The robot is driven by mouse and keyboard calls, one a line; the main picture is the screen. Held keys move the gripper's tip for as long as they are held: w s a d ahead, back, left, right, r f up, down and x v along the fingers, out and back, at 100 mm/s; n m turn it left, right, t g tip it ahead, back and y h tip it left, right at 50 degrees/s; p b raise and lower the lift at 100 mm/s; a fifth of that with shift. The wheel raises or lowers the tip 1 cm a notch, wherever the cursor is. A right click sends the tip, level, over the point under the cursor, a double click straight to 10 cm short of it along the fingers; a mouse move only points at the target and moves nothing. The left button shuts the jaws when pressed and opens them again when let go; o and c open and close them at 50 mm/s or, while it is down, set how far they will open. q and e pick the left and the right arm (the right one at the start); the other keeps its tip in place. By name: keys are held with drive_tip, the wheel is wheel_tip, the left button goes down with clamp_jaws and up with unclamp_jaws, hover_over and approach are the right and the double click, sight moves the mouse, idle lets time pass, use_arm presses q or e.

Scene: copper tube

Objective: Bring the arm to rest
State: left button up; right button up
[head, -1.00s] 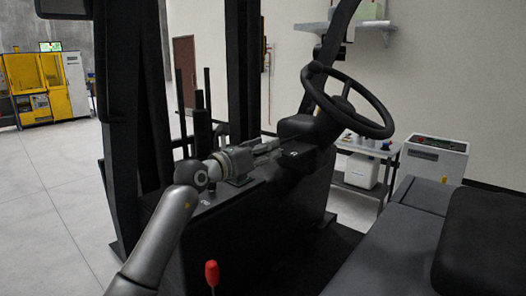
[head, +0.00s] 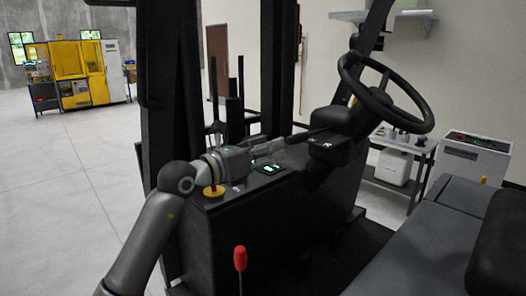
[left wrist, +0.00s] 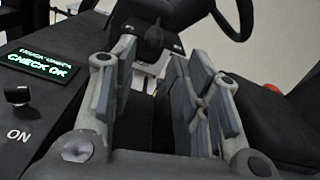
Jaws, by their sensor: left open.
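My left arm (head: 150,235) reaches in from the lower left of the head view. My left gripper (head: 282,148) is over the black dash of a forklift, pointing toward the steering column. In the left wrist view the left gripper (left wrist: 152,75) has its two fingers apart with nothing between them. A small display (head: 269,169) glows green on the dash just below the gripper; in the left wrist view the display (left wrist: 40,63) reads "CHECK OK". A black knob (left wrist: 17,94) marked "ON" is beside it. My right gripper is not in view.
The steering wheel (head: 385,97) is to the right of the gripper. A red-topped lever (head: 240,258) stands in front of the dash. A yellow-and-red button (head: 213,191) is under my wrist. The dark seat (head: 425,240) is at the right. Forklift posts (head: 168,90) rise behind my arm.

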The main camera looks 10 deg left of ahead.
use_arm(q)
drive_tip(key=shift+s+a, duration=0.3)
drive_tip(key=shift+s, duration=0.3)
